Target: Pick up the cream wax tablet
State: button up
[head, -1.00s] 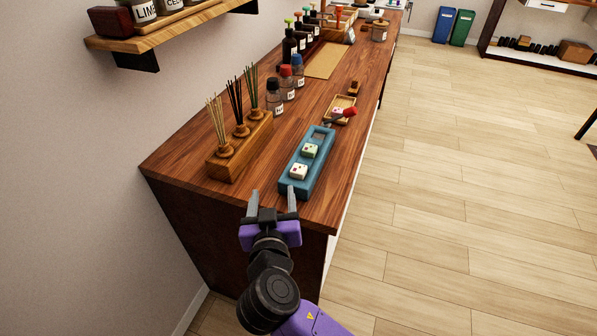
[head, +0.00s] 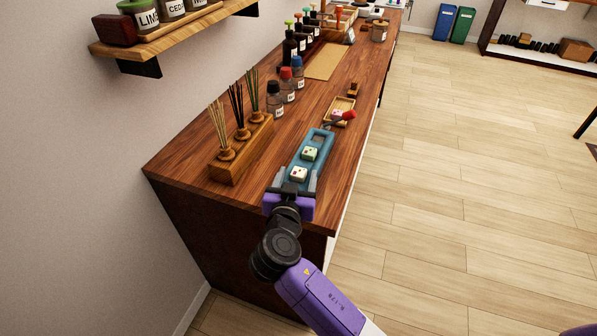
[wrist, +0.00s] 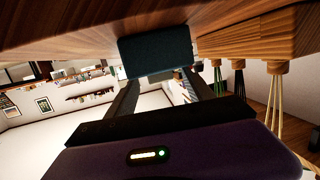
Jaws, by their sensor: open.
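The cream wax tablet (head: 299,174) with dark specks on top lies at the near end of a long teal tray (head: 322,138). A pale green tablet (head: 309,153) lies just behind it in the same tray. My gripper (head: 295,178) is open and empty, with one finger on each side of the tray's near end, by the cream tablet. In the wrist view the dark teal tray end (wrist: 157,50) shows ahead, between and beyond the fingers (wrist: 158,95). The cream tablet is hidden there.
A wooden block with reed sticks (head: 241,150) stands left of the tray. Small bottles (head: 275,98) stand behind it. A small wooden tray (head: 346,103) with a pinkish tablet and a red-handled tool lies beyond the teal tray. The counter's right edge is close.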

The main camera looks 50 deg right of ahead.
grip_shut()
dwell(0.5)
